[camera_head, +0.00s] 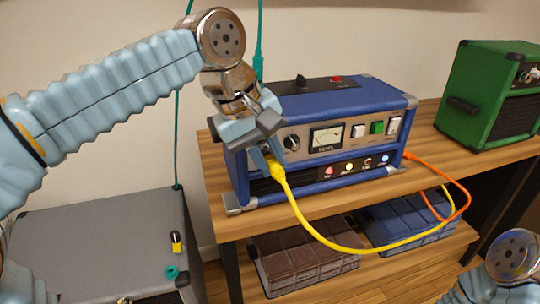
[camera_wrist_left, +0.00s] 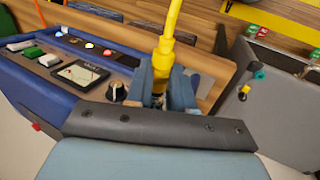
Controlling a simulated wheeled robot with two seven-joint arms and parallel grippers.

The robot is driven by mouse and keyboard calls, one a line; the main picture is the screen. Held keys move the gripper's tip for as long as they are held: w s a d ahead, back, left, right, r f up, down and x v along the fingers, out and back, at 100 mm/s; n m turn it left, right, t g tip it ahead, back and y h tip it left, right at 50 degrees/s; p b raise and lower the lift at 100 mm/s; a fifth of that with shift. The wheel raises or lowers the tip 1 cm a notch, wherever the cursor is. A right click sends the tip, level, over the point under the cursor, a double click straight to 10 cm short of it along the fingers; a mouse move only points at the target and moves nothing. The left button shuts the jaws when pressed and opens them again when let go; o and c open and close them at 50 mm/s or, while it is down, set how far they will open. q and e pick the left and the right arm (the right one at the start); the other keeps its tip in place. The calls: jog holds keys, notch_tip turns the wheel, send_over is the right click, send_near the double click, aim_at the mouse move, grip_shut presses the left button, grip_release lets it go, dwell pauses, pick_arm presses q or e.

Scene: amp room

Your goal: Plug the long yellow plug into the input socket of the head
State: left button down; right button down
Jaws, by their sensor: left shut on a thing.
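The blue head (camera_head: 340,105) stands on a wooden shelf, its front panel carrying a meter, knobs, switches and small lights. My left gripper (camera_head: 266,153) is at the left end of that panel, shut on the yellow plug (camera_head: 276,168). In the left wrist view the plug (camera_wrist_left: 165,52) stands between the two fingers (camera_wrist_left: 160,88), beside the head's knob and meter. Its yellow cable (camera_head: 320,236) hangs down and runs right. The input socket is hidden by the gripper, so I cannot tell whether the plug tip is in it. My right gripper is out of view.
A green amp (camera_head: 485,95) stands right on the wooden shelf (camera_head: 300,208). An orange cable (camera_head: 462,188) loops from the head's right side. Brown (camera_head: 300,260) and blue (camera_head: 405,228) cases lie below. A grey cabinet (camera_head: 110,235) with small yellow and teal pieces is at lower left.

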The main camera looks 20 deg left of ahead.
pick_arm(q)
jog(key=shift+w+a, duration=0.15)
jog(key=shift+w, duration=0.1)
dwell(0.7)
jog(key=c, duration=0.9)
grip_release()
jog(key=v, duration=1.3)
jog(key=shift+a+r+p, duration=0.15)
jog(key=shift+r+p, duration=0.2)
